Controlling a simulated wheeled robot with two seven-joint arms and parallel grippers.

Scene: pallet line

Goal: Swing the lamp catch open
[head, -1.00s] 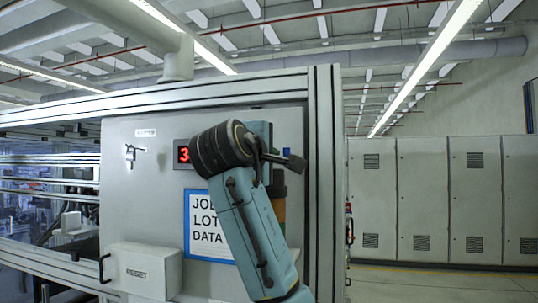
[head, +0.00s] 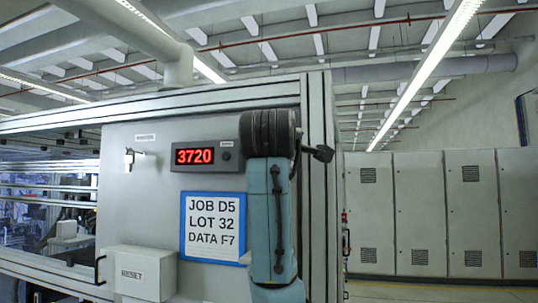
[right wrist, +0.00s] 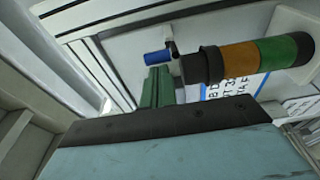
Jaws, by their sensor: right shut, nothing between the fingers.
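A lamp stack (right wrist: 245,60) with black, orange and green bands lies across the upper right of the right wrist view. In the head view my own arm hides the lamp, the catch and the right gripper's fingers. My left gripper is not in view.
The grey panel (head: 150,215) carries a red display (head: 195,156) reading 3720, a blue-framed job sign (head: 213,250), a RESET box (head: 144,273) and a small key-like fitting (head: 129,160). Grey cabinets (head: 420,215) stand at the right, away from the panel.

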